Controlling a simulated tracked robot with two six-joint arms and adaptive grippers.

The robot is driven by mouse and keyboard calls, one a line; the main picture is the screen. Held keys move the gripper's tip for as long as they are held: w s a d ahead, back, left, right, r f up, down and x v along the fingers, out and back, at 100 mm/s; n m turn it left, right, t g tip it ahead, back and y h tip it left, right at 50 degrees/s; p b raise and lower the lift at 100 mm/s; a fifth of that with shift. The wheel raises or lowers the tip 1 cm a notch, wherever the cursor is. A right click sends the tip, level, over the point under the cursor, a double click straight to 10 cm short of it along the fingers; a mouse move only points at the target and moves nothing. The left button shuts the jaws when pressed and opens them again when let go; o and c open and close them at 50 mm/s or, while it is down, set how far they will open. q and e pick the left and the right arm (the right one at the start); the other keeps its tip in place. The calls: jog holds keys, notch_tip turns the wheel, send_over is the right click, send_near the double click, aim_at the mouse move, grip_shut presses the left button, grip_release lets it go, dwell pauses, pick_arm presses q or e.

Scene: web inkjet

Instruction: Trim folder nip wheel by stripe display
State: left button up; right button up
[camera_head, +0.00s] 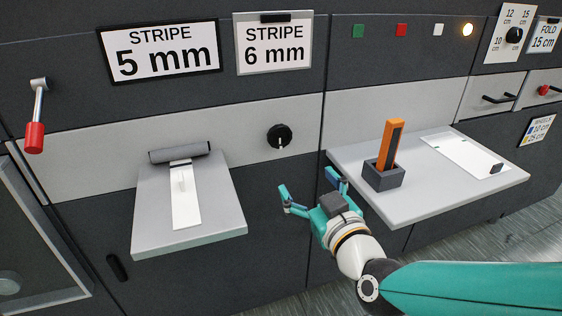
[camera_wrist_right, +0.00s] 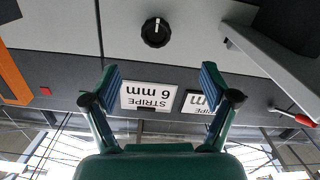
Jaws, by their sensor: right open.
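A round black knob (camera_head: 279,136) with a white mark at its lower edge sits on the light grey band of the machine; it also shows in the right wrist view (camera_wrist_right: 155,32). Above it are two display cards: "STRIPE 5 mm" (camera_head: 160,65) at left and "STRIPE 6 mm" (camera_head: 273,55) at right. The 6 mm card appears upside down between my fingers in the right wrist view (camera_wrist_right: 160,103). My right gripper (camera_head: 309,186) is open and empty, below and slightly right of the knob, apart from it. My left gripper is out of view.
A grey shelf (camera_head: 145,215) with a roller and white strip juts out at left. A right shelf (camera_head: 400,208) carries an orange tool (camera_head: 389,140) in a dark holder (camera_head: 383,178). A red-handled lever (camera_head: 34,135) hangs at far left. A gap separates the shelves.

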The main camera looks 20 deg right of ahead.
aim_at(281, 139)
jog(key=w, duration=1.1)
jog(key=w+r+b, duration=0.1)
jog(key=w, duration=0.4)
jog(key=shift+w+a, duration=0.1)
jog(key=shift+w, duration=0.1)
jog(key=c, duration=1.2)
